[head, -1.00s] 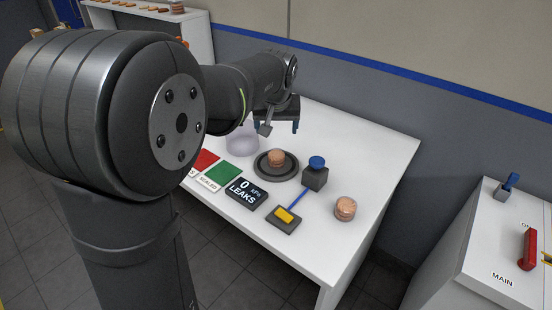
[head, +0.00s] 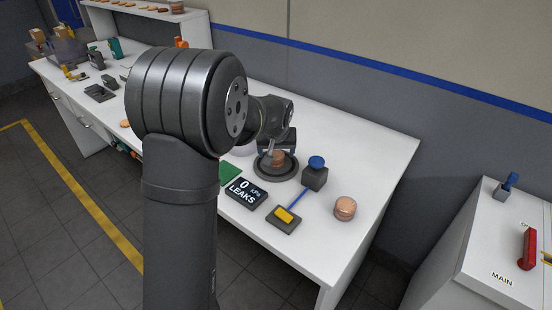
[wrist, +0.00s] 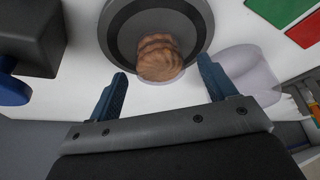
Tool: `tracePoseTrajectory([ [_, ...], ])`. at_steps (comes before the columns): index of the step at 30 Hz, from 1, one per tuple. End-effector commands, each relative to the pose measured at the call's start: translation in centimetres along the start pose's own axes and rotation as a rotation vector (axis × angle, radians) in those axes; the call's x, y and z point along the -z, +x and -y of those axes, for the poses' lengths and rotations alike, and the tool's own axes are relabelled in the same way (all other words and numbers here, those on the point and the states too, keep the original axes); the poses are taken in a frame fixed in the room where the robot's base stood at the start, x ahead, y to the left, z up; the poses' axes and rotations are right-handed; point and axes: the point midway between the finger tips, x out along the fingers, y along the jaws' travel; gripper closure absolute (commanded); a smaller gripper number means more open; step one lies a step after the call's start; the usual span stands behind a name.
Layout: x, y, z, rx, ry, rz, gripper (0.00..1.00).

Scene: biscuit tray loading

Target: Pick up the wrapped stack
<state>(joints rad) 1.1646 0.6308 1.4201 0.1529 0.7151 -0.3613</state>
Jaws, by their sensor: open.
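A stack of round brown biscuits (head: 278,159) stands on a dark round plate (head: 262,174) on the white table; a faint clear edge shows around its base in the wrist view (wrist: 158,60). My gripper (wrist: 163,72) is open, with its two blue fingers apart. In the wrist view the stack lies ahead of the gap between the fingertips, and neither finger appears to touch it. In the head view my gripper is just behind and above the plate, partly hidden by my arm. A second biscuit stack (head: 345,208) stands apart near the table's right side.
A clear dome (wrist: 246,72) stands beside the plate. A dark block with a blue knob (head: 316,172) is close on the plate's other side. A LEAKS display (head: 243,191) reads 0. A yellow-topped pad (head: 285,217) lies near the front edge.

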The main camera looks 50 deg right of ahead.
Motion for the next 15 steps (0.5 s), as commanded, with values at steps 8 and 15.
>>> tracePoseTrajectory([
  [8, 0.0, 3.2, 0.1, 0.000, 0.000, 0.002, 0.23],
  [15, 0.0, 3.3, 0.1, 0.000, 0.000, 0.000, 0.25],
])
